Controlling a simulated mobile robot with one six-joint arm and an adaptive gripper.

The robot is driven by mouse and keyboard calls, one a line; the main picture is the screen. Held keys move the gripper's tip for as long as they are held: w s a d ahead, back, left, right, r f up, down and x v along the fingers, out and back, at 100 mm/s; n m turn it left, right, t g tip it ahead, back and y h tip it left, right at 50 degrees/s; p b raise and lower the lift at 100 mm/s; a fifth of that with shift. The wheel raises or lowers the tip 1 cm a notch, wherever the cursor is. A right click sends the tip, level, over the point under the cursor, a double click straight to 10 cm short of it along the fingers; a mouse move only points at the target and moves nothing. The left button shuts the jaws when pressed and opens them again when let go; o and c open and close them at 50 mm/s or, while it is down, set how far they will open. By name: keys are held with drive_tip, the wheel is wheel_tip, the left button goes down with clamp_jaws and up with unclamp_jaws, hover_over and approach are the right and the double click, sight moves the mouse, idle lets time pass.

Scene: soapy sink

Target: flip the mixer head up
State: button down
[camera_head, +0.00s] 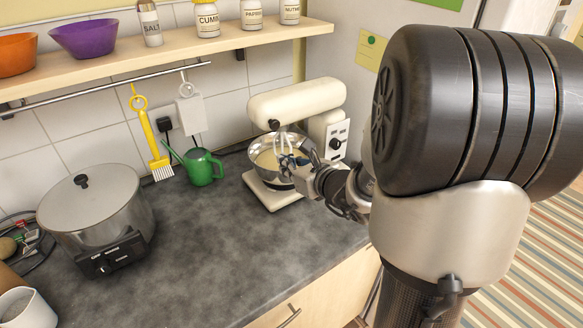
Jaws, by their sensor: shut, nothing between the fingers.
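The cream stand mixer (333,127) stands on the dark counter against the back wall. Its mixer head (297,101) lies roughly level over a metal bowl (262,146) with pale contents. A whisk attachment (281,141) hangs from the head into the bowl. My gripper (290,161) is at the bowl's right front side, below the head, and is shut with nothing held. It is small in view, and whether it touches the bowl or whisk I cannot tell. My arm hides part of the mixer's right side and base.
A green watering can (203,167) stands left of the mixer, and a large lidded pot (98,208) further left. A yellow brush (156,150) hangs from the rail. A shelf (170,62) with bowls and jars runs above. The front middle counter is clear.

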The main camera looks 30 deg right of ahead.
sight(275, 171)
drive_tip(key=b+x, duration=0.1)
drive_tip(key=x, duration=0.5)
drive_tip(key=shift+a+f, duration=0.1)
wheel_tip(275, 171, up, 4)
drive_tip(key=shift+s+r, duration=0.15)
drive_tip(key=shift+r, duration=0.15)
